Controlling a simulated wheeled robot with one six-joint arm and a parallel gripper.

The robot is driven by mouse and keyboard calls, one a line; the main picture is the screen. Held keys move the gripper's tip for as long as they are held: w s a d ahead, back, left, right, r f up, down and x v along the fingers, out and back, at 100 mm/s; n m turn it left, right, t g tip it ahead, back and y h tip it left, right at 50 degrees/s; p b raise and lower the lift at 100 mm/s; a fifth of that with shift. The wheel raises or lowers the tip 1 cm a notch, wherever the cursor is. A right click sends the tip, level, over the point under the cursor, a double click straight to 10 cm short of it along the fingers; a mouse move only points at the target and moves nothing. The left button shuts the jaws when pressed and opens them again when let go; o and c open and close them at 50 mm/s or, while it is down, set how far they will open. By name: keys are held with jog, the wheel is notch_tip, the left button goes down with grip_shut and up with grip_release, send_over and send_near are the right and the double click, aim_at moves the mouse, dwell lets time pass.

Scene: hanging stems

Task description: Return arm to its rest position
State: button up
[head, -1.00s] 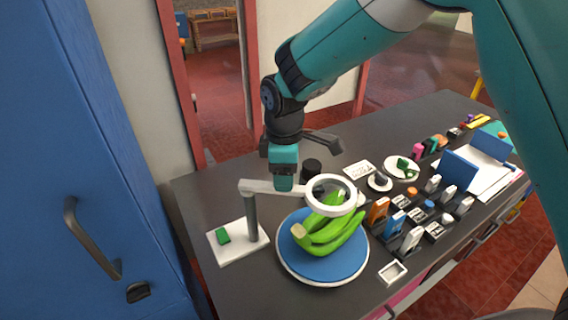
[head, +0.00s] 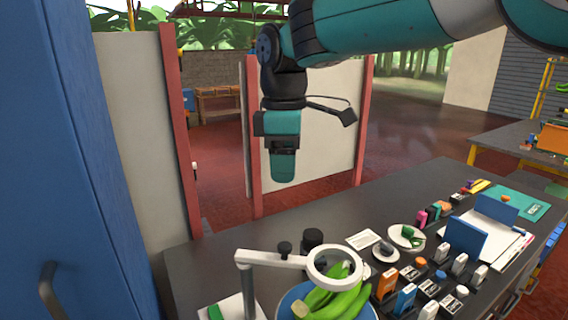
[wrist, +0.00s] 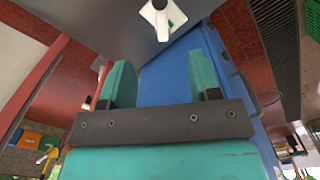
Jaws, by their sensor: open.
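My gripper (head: 284,165) hangs from my teal and black arm above the far edge of the dark table, pointing down. It is empty, clear of the table and of everything on it. In the wrist view my gripper's two teal fingers (wrist: 161,80) stand apart with nothing between them. In the head view the fingers line up, so the gap does not show there.
A magnifier lamp (head: 335,268) stands over green bananas (head: 345,300) on a blue plate (head: 290,296). Small boxes and a blue folder (head: 466,238) fill the table's right part. A blue cabinet (head: 60,150) stands close at left. White panels (head: 310,140) stand behind.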

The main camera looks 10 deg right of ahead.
dwell(0.3)
jog(key=s+d+f+m+y, duration=0.1)
jog(key=s+d+f+m, duration=0.2)
jog(key=s, duration=0.5)
jog(key=s+d+f+m+y+b, duration=0.1)
jog(key=s+d+f+m, duration=0.2)
jog(key=s, duration=0.5)
jog(key=s+d+f+m+y+b, duration=0.1)
jog(key=s+d+f+m+y, duration=0.1)
jog(key=s, duration=0.6)
jog(key=shift+s+d+f+m, duration=0.25)
jog(key=shift+d+f+m, duration=0.2)
jog(key=shift+d+m, duration=0.05)
